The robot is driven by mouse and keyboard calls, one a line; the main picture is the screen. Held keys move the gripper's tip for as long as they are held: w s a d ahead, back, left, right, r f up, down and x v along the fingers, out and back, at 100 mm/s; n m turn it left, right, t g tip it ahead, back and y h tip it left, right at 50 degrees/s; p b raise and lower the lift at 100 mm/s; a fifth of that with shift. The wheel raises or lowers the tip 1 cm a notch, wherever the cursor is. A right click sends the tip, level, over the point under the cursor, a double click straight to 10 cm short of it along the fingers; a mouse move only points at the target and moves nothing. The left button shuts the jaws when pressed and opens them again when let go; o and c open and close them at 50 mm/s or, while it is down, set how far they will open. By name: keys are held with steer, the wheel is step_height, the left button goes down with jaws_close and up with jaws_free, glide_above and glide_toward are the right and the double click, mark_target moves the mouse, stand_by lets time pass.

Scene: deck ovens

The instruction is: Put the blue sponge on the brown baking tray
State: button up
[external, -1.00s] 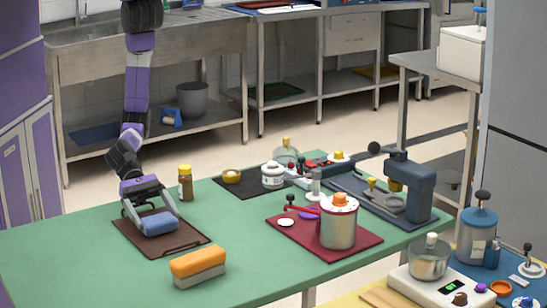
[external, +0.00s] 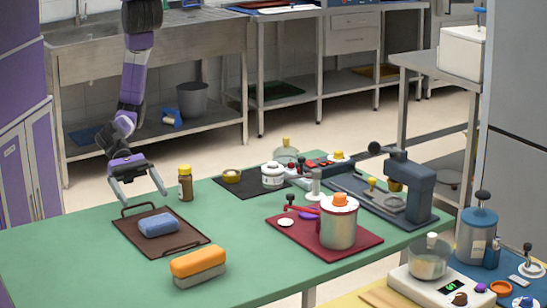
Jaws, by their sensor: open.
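The blue sponge (external: 159,224) lies flat on the brown baking tray (external: 178,245), near its middle. The tray rests on the green table and has a dark handle at its far left end. My gripper (external: 144,196) is open and empty. It hangs above the far side of the tray, clear of the sponge.
An orange and grey sponge (external: 198,267) lies just right of the tray at the table's front. A brown bottle with a yellow cap (external: 186,184) stands close to the right of my gripper. A red tray (external: 290,232) with a steel canister (external: 338,225) is farther right.

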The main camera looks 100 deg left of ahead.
steer(key=shift+v, duration=1.7)
steer(key=shift+d+r+n, duration=0.1)
steer(key=shift+n, duration=0.4)
steer(key=w+a+r+n+t, duration=0.3)
steer(key=a+n, duration=0.5)
steer(key=n, duration=0.7)
steer(key=w+a+r+n, duration=0.3)
steer(key=w+a+n, duration=0.3)
steer(key=n, duration=1)
steer(key=s+a+n+t+y, duration=0.1)
steer(key=a+n+y, duration=0.3)
steer(key=a, duration=0.8)
steer(key=s+a+n+t+y, duration=0.1)
steer(key=s+a+n+y, duration=0.2)
steer(key=a+n, duration=0.6)
steer(key=a+y, duration=0.2)
steer(key=a, duration=0.1)
steer(key=shift+s+a+r+y, duration=0.2)
steer(key=shift+s+y, duration=0.1)
